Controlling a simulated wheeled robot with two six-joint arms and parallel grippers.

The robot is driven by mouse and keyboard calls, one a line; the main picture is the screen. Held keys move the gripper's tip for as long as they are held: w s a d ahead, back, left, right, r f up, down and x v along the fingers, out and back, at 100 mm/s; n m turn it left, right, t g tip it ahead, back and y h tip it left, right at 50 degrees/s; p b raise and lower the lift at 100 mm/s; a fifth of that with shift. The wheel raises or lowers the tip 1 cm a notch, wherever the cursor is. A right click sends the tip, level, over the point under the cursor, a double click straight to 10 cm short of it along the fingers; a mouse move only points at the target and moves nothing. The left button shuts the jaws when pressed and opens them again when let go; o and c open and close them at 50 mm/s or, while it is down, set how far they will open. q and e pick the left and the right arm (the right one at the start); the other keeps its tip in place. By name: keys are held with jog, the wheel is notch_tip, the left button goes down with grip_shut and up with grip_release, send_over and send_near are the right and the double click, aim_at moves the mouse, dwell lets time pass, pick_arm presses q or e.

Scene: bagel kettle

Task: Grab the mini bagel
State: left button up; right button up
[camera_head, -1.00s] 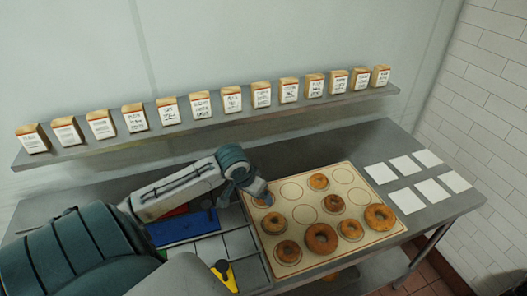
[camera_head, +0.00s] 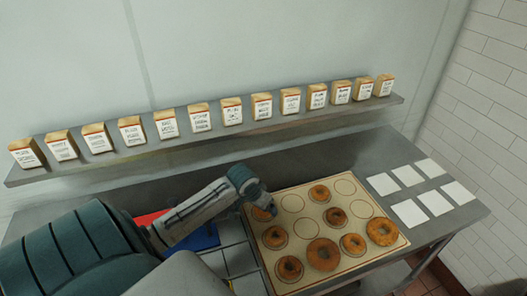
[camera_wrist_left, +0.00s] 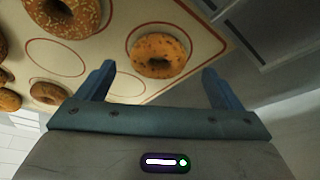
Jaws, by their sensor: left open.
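A mini bagel (camera_wrist_left: 158,54) with dark specks sits on a marked circle of the cream board (camera_head: 344,262). In the head view this bagel (camera_head: 262,214) is at the board's far left corner, partly hidden by my gripper. My left gripper (camera_wrist_left: 158,78) is open, its two blue fingers to either side of and just short of the bagel in the left wrist view. In the head view my left gripper (camera_head: 262,203) is over that corner. Several other bagels, small and large, sit on the board, such as a large one (camera_head: 323,254). My right gripper is not in view.
White paper squares (camera_head: 410,212) lie on the metal table to the right of the board. A blue tray (camera_head: 198,238) and metal compartments are left of the board. A wall shelf (camera_head: 215,131) with several labelled boxes runs behind.

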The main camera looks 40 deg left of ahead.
pick_arm(q)
jog(key=x, duration=0.2)
jog(key=shift+w+d+f+p, duration=0.15)
jog(key=shift+d+f+p, duration=0.1)
jog(key=shift+p, duration=0.15)
jog(key=shift+w+a+f, duration=0.15)
jog(key=shift+a+f, duration=0.05)
jog(key=shift+f, duration=0.05)
jog(key=c, duration=1.1)
jog(key=shift+o, duration=0.2)
